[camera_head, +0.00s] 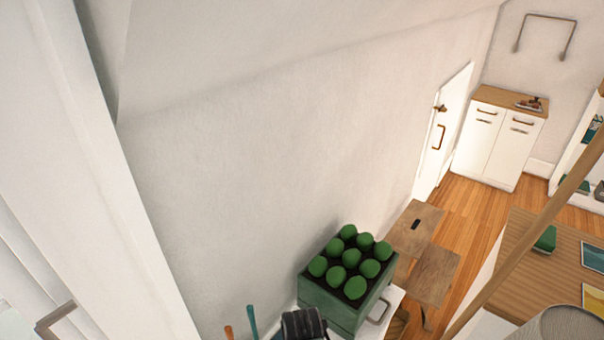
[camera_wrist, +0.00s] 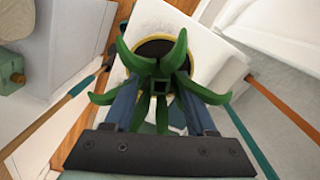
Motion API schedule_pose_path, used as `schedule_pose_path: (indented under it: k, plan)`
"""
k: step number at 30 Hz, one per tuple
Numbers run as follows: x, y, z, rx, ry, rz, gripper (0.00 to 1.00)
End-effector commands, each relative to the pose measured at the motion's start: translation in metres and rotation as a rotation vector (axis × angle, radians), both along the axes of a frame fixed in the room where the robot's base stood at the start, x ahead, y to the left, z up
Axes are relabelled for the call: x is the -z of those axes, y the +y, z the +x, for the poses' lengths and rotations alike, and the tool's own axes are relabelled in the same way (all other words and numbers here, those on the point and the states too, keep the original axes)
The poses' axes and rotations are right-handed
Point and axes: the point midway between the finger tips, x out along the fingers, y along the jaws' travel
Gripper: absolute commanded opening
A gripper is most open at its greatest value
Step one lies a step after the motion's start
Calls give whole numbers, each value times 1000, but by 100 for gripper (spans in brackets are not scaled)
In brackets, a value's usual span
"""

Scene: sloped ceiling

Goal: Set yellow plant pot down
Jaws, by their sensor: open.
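The yellow plant pot (camera_wrist: 193,62) shows in the wrist view as a yellow rim around dark soil, with a green leafy plant (camera_wrist: 160,66) growing from it. It appears to stand on a white surface (camera_wrist: 215,50). My gripper (camera_wrist: 160,92) is open, with one blue finger on each side of the plant's middle. Leaves cover parts of the fingers, so I cannot tell whether they touch the plant. In the head view a dark part of my gripper (camera_head: 303,324) shows at the bottom edge, and the pot is not visible there.
A green planter box (camera_head: 330,305) with several round green plants stands close to my gripper on a white top. Orange (camera_head: 228,332) and teal (camera_head: 252,322) sticks rise to the left. A wooden step bench (camera_head: 434,275) stands beyond the planter. Open wooden floor (camera_head: 470,220) lies farther back.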

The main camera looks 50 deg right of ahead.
Motion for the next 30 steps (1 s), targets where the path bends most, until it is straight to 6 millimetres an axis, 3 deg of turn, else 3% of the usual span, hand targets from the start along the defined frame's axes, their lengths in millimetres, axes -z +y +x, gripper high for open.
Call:
schedule_pose_path:
  k: [7,15,21,30]
  plan:
    - [-20,0,1,0,-3,-2,56]
    - [-78,-1,2,-1,-5,-3,56]
    - [-110,-1,1,0,-2,-2,56]
    - [-124,0,0,0,0,0,56]
